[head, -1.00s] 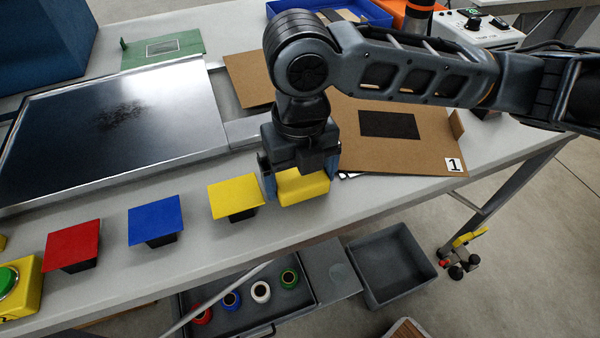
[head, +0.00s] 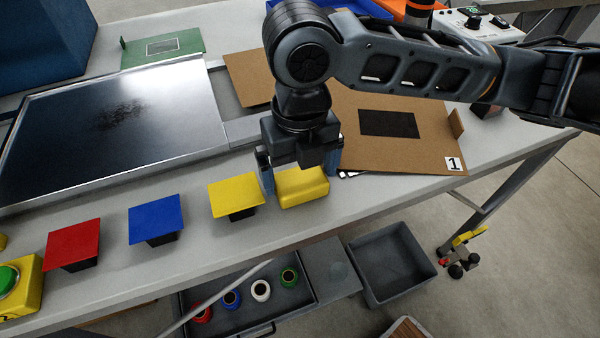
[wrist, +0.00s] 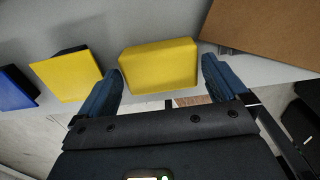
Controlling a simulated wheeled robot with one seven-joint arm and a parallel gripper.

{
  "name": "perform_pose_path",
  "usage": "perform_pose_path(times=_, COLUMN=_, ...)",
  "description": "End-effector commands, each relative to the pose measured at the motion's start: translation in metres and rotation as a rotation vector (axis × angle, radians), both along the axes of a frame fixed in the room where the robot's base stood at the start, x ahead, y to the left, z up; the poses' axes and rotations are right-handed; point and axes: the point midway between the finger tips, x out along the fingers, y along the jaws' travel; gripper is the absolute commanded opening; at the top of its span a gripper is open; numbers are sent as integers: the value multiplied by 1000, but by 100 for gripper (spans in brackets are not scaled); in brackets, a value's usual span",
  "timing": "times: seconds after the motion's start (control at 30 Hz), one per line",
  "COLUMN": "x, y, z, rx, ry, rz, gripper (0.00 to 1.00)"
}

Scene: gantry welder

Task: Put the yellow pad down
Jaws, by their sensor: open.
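The yellow pad (head: 303,187) is a thick yellow block resting on the grey table near its front edge, just right of a thin yellow square plate (head: 236,195) on a black base. My gripper (head: 302,182) is open above and around the pad, with its blue fingers apart and the body raised a little. In the wrist view the pad (wrist: 158,66) lies ahead of and between the two spread fingertips (wrist: 162,78), with visible gaps at both sides. The pad's underside is hidden.
Blue (head: 155,219) and red (head: 73,245) square plates stand to the left along the front edge. A dark panel (head: 118,120) in a metal frame lies behind. A brown board (head: 430,145) marked 1 lies right of my gripper. A grey bin (head: 391,266) stands below.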

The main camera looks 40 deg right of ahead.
Motion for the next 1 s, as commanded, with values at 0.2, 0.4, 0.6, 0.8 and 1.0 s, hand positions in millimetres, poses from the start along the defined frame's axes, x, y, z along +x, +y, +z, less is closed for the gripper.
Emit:
perform_pose_path(times=0.2, x=0, y=0, z=46, rx=-2, ry=-5, rz=3, gripper=100)
perform_pose_path(times=0.4, x=0, y=0, z=83, rx=-1, ry=-3, rz=2, gripper=100)
perform_pose_path(times=0.6, x=0, y=0, z=101, rx=0, ry=-2, rz=0, gripper=100)
perform_pose_path(times=0.8, x=0, y=0, z=105, rx=0, ry=-1, rz=0, gripper=100)
perform_pose_path(times=1.0, x=2, y=12, z=104, rx=41, ry=-16, rz=-10, gripper=100)
